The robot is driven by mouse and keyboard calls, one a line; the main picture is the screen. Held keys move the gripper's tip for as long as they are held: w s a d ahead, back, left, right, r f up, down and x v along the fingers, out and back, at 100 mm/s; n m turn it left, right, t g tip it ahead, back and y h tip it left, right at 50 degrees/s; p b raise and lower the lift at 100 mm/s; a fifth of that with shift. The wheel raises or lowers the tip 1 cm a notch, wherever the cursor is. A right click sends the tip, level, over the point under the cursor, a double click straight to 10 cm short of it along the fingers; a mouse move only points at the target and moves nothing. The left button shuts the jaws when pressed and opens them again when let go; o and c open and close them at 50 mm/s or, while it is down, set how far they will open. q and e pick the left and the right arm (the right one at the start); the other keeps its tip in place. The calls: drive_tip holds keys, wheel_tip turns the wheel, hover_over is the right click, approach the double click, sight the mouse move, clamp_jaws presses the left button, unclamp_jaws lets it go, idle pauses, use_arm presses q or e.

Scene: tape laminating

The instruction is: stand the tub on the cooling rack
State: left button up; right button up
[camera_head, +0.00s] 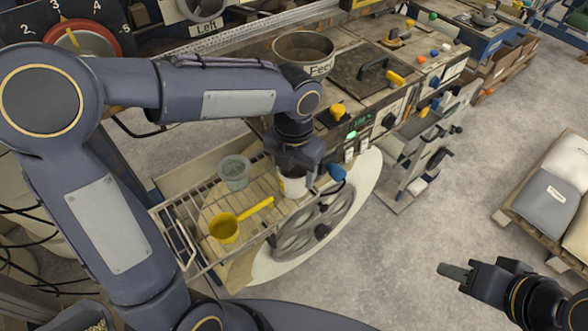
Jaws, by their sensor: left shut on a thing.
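My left gripper (296,174) points down over the right part of the wire cooling rack (190,212). It is shut on a white tub (293,187), which looks upright. The gripper hides the tub's top, and I cannot tell whether its base touches the rack. My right gripper (456,272) is at the lower right over the floor, far from the rack. Its fingers are seen side-on, so their gap does not show.
A grey-green cup (234,172) stands on the rack, left of the tub. A yellow ladle (224,228) lies at the front, its handle pointing toward the tub. The machine bench (350,75) with a metal feed hopper (303,49) is behind. Sacks (548,197) lie on a pallet at right.

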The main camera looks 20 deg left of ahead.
use_arm(q)
drive_tip(key=shift+f, duration=0.15)
drive_tip(key=o, duration=1)
drive_tip(key=shift+o, duration=0.2)
wheel_tip(320, 180, up, 12)
drive_tip(key=shift+r+p, duration=0.2)
drive_tip(key=shift+p, duration=0.2)
